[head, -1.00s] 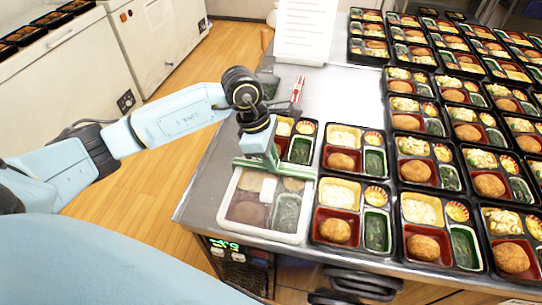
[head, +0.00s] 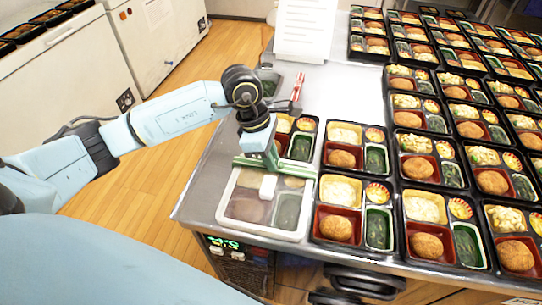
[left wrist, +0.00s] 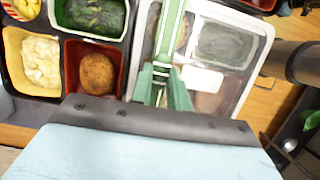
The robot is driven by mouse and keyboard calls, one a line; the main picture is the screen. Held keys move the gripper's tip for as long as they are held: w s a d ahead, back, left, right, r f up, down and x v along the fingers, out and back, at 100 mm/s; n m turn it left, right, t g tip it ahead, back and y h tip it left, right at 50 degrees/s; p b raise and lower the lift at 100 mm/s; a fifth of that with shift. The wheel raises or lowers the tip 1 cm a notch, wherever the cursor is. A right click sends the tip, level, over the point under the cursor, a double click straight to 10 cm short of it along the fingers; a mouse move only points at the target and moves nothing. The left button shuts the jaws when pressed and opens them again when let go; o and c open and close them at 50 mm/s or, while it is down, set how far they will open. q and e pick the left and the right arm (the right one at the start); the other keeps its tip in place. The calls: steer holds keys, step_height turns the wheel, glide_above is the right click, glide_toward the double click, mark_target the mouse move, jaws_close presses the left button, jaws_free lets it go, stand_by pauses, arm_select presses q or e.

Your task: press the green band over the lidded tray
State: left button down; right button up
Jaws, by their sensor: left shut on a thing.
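The lidded tray (head: 230,222), with a clear lid and pale rim, sits at the table's near left corner. A white label (head: 268,186) is on its lid; it also shows in the left wrist view (left wrist: 203,80). The green band (head: 304,171) lies across the far part of the lid. In the left wrist view the band (left wrist: 168,32) runs up and down the picture. My left gripper (head: 271,163) is shut on the band, close above the lid. Its green fingers (left wrist: 160,88) hide part of the band. I cannot tell whether the band touches the lid all along. My right gripper is not in view.
Open filled trays (head: 340,208) stand close on the right, in rows to the back. Another open tray (head: 301,148) is just behind the lidded one. The table's left edge is near.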

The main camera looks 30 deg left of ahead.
arm_select(q)
steer(key=c, duration=0.7)
jaws_free()
steer(key=shift+r+p, duration=2.45)
steer(key=shift+r, duration=1.55)
